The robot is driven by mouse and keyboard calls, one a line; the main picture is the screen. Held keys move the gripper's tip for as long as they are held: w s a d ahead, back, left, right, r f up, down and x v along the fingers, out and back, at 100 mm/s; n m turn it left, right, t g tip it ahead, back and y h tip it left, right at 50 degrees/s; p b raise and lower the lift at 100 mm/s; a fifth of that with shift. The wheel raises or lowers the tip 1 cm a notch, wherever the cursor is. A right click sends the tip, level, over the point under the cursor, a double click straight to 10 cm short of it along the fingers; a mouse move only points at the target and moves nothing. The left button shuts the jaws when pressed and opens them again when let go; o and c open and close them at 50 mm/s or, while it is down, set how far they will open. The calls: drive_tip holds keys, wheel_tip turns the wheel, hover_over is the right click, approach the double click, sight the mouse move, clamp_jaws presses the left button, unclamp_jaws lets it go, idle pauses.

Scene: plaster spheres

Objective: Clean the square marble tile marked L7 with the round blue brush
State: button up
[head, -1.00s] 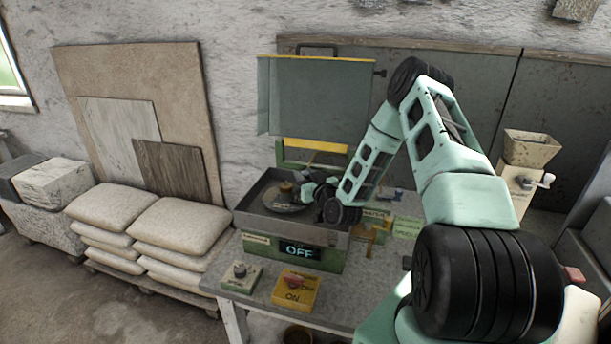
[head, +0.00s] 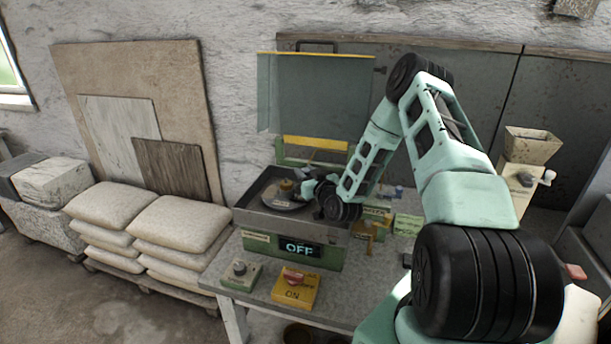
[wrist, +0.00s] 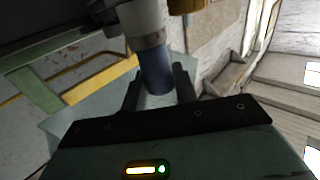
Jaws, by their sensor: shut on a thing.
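My gripper (head: 308,188) is at the metal basin (head: 262,222) of a green machine on the bench, over its right part. In the wrist view my gripper (wrist: 157,85) is shut on a blue cylindrical piece (wrist: 154,72) with a pale grey upper part (wrist: 143,22). It may be the blue brush's handle; no bristles show. A dark round disc (head: 270,203) with a tan knob (head: 286,185) lies in the basin beside the gripper. I cannot make out a tile marked L7. My arm hides part of the bench behind the basin.
A raised grey guard (head: 315,95) stands behind the basin. The machine's display (head: 299,247) reads OFF. A knob box (head: 240,272) and a yellow ON switch box (head: 295,288) sit at the bench front. Small labelled boxes (head: 407,224) lie right of my gripper.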

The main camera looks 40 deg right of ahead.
drive_tip(key=shift+w+d+b, duration=0.2)
drive_tip(key=shift+d+b, duration=0.1)
drive_tip(key=shift+b, duration=0.05)
drive_tip(key=shift+s+a, duration=0.35)
drive_tip(key=shift+a, duration=0.25)
drive_tip(key=shift+s+a+b, duration=0.25)
drive_tip(key=shift+a+b, duration=0.1)
drive_tip(key=shift+a, duration=0.05)
drive_tip(key=shift+f, duration=0.1)
drive_tip(key=shift+w+d+b, duration=0.3)
drive_tip(key=shift+d+b, duration=0.1)
drive_tip(key=shift+d, duration=0.1)
drive_tip(key=shift+w+d+b, duration=0.3)
drive_tip(key=shift+d+b, duration=0.1)
drive_tip(key=shift+d, duration=0.1)
drive_tip(key=shift+s+a+b, duration=0.2)
drive_tip(key=shift+s+a, duration=0.1)
drive_tip(key=shift+a, duration=0.25)
drive_tip(key=shift+s+a+b, duration=0.2)
drive_tip(key=shift+s+a, duration=0.1)
drive_tip(key=shift+a, duration=0.2)
